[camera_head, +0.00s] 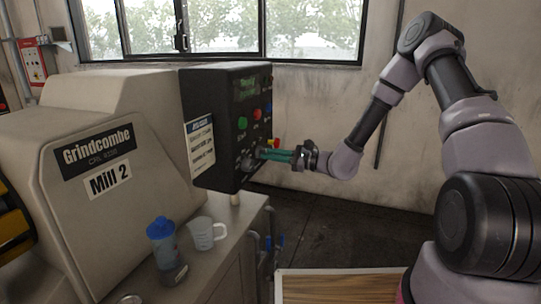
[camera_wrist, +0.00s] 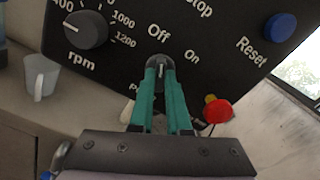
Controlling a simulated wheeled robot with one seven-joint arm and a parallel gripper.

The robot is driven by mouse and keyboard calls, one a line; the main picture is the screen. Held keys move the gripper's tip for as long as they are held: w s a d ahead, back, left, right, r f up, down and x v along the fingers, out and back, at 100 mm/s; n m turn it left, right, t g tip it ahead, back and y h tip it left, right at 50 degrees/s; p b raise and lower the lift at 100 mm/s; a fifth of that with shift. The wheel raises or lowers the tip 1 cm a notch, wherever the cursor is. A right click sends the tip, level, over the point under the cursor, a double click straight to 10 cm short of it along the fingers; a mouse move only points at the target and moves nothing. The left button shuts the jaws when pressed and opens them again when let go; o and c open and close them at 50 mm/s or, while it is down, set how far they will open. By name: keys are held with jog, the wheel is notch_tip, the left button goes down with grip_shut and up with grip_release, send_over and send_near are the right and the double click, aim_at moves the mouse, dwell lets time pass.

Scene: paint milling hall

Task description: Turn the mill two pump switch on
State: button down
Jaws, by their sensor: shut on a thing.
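The Mill 2 control panel (camera_head: 228,125) is a black box on the side of the beige mill (camera_head: 100,165). My gripper (camera_head: 277,154) reaches its lower part from the right. In the wrist view, the teal fingers of my gripper (camera_wrist: 161,72) are shut on a small dark rotary switch (camera_wrist: 159,64), one on each side. "Off" is printed above the switch and "On" to its upper right. Its pale pointer mark looks roughly upright, toward "Off". The label under the switch is mostly hidden by the fingers; only its first letters show.

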jog(key=m, duration=1.1)
dwell(0.3)
jog(key=shift+m, duration=0.3)
jog(key=c, duration=0.9)
grip_release()
jog(key=v, duration=1.1)
